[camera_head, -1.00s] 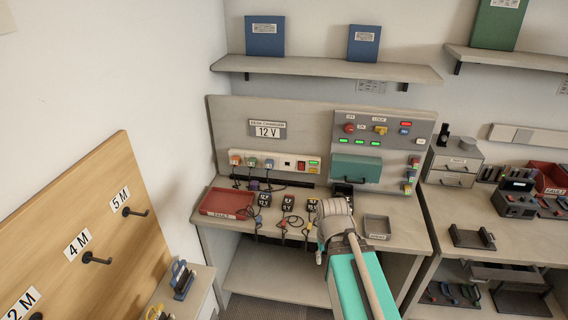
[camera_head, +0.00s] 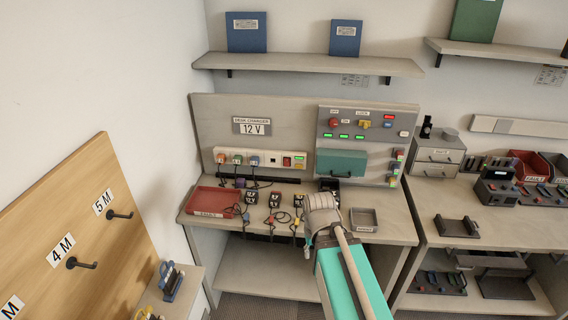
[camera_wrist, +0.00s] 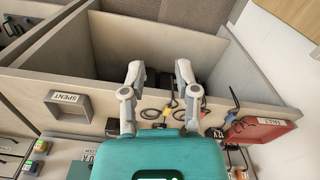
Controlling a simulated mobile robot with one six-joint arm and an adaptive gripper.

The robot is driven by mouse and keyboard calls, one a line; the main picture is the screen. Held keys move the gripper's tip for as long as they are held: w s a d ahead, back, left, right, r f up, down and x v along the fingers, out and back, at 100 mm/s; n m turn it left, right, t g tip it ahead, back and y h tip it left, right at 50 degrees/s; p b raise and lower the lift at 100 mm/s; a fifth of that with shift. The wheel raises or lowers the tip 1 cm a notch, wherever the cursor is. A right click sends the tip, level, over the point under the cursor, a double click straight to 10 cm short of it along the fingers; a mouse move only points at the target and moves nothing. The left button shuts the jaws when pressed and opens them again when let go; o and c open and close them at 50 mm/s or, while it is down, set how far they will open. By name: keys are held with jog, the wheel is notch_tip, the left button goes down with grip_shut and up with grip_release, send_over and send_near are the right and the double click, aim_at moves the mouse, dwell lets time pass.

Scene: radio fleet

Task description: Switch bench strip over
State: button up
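The switch position is too small to tell. My gripper (camera_head: 322,207) is in front of and below the strip, over the bench front. In the wrist view my gripper's fingers (camera_wrist: 160,72) are spread apart with nothing between them.
A red tray (camera_head: 215,201) lies on the bench left, and a grey "SPENT" tray (camera_head: 364,220) on the right, also in the wrist view (camera_wrist: 68,104). Several small black units with leads stand between. A control panel (camera_head: 365,125) with buttons is right of the strip. A wooden hook board (camera_head: 75,230) is left.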

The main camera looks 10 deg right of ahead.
dwell(0.4)
jog(key=shift+w+f, duration=0.1)
jog(key=shift+w, duration=0.05)
jog(key=c, duration=0.4)
jog(key=shift+w+d+f, duration=0.1)
jog(key=shift+w, duration=0.15)
grip_shut()
jog(key=w+m+t+h+b, duration=0.45)
jog(key=w+t+b, duration=0.45)
jog(key=w, duration=1.4)
jog(key=w+a+r+n+t+b, duration=0.1)
jog(key=w+a+r+t, duration=0.2)
jog(key=w+a+t, duration=0.2)
jog(key=shift+w+r+y+b, duration=0.15)
jog(key=shift+w+y+b, duration=0.25)
jog(key=shift+w, duration=0.7)
jog(key=shift+a+n, duration=0.1)
jog(key=shift+n, duration=0.15)
